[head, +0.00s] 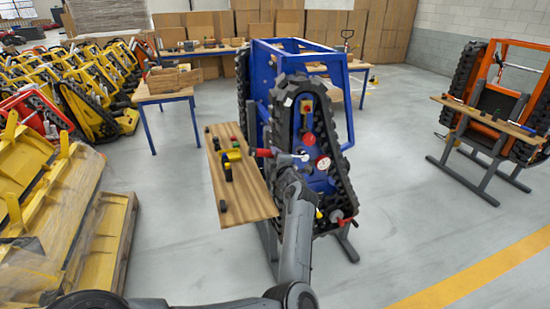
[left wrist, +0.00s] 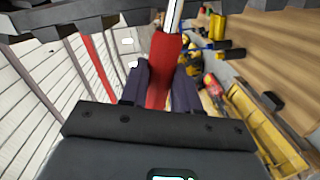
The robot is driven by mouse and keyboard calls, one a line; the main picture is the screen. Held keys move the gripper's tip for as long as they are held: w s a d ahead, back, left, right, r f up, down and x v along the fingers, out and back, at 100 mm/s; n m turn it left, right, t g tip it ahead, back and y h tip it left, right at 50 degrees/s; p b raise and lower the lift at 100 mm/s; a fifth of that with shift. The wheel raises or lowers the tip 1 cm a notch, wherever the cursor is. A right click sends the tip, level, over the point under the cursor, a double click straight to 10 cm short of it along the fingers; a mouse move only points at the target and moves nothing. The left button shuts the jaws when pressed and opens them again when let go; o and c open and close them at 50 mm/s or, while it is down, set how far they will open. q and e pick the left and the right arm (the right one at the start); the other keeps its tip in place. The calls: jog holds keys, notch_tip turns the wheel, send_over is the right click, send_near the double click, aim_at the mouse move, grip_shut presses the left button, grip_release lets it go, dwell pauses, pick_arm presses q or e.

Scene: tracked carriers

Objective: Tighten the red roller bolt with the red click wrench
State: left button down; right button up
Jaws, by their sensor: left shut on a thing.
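My left gripper (head: 274,159) is shut on the red handle of the click wrench (head: 263,153), in front of the blue tracked carrier (head: 262,75). In the left wrist view the red handle of the wrench (left wrist: 165,68) sits between the dark fingers (left wrist: 160,78). Its silver shaft runs out of the top of that view. In the head view the shaft points right, and its head lies by the carrier's track side. A red round part (head: 308,139), perhaps the red roller bolt, shows just above the wrench head. I cannot tell whether they touch. My right gripper is out of view.
A wooden side board (head: 259,203) with several small tools is left of the track (head: 338,190). A red-handled part (head: 346,221) sticks out low on the carrier. An orange carrier (head: 498,98) stands at right. The floor between is clear.

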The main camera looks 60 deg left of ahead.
pick_arm(q)
jog(key=shift+s+f+n+b, duration=0.2)
jog(key=shift+f+n+b, duration=0.45)
jog(key=shift+b, duration=0.4)
jog(key=shift+f, duration=0.1)
jog(key=shift+s+f+n+b, duration=0.1)
jog(key=shift+f+n+b, duration=0.4)
jog(key=shift+b, duration=0.55)
jog(key=shift+f, duration=0.1)
jog(key=shift+f+n+b, duration=0.45)
jog(key=shift+f+b, duration=0.15)
jog(key=shift+b, duration=0.55)
